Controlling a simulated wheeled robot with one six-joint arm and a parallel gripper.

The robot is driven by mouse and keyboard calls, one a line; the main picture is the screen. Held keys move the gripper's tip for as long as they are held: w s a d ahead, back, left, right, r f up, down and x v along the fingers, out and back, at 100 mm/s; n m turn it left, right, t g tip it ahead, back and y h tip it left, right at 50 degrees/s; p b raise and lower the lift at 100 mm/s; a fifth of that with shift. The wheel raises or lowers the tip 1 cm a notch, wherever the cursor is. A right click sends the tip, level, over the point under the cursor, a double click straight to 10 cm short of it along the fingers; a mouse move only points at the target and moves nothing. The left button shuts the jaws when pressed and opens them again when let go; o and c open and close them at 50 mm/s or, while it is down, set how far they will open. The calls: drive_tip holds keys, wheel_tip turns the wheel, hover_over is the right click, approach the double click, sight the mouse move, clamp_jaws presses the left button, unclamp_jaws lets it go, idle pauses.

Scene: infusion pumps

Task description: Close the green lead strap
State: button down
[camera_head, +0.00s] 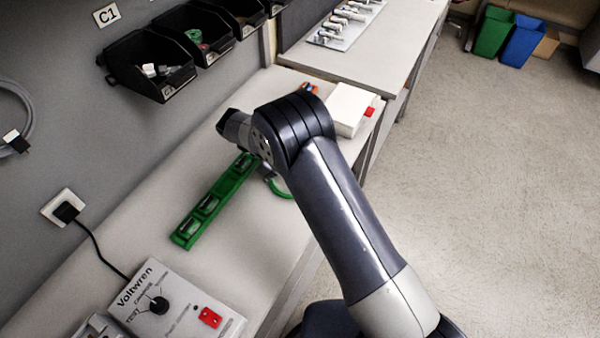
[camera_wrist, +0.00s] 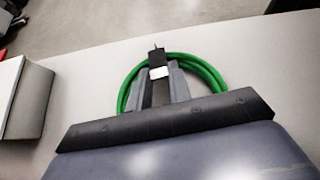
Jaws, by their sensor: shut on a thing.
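A coiled green lead (camera_wrist: 208,74) lies on the bench in the wrist view; a piece of its loop also shows beside my arm in the head view (camera_head: 281,189). A black strap (camera_wrist: 157,55) with a white patch (camera_wrist: 159,72) crosses the far side of the coil. My gripper (camera_wrist: 159,84) reaches over the coil, with its two grey fingers on either side of the dark strap, shut on it. Whether the strap is fastened around the lead cannot be told. In the head view my arm hides the fingers and the strap.
A green rack (camera_head: 214,204) lies on the bench beside the coil. A white box (camera_head: 350,108) stands behind my arm. A Voltwren device (camera_head: 165,305) sits at the near end. Black bins (camera_head: 150,70) hang on the wall. The bench between rack and device is clear.

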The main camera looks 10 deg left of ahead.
idle(0.3)
drive_tip(key=c, duration=1.3)
unclamp_jaws()
drive_tip(key=shift+w+a+r, duration=0.15)
drive_tip(key=shift+a+r, duration=0.1)
drive_tip(key=shift+a, duration=0.35)
drive_tip(key=v, duration=0.4)
drive_tip(key=shift+r, duration=0.5)
drive_tip(key=shift+a+r+p, duration=0.25)
drive_tip(key=shift+a+p, duration=0.05)
drive_tip(key=shift+p, duration=0.95)
drive_tip(key=shift+w+a+p, duration=0.1)
drive_tip(key=shift+a+p, duration=0.35)
drive_tip(key=shift+p, duration=0.7)
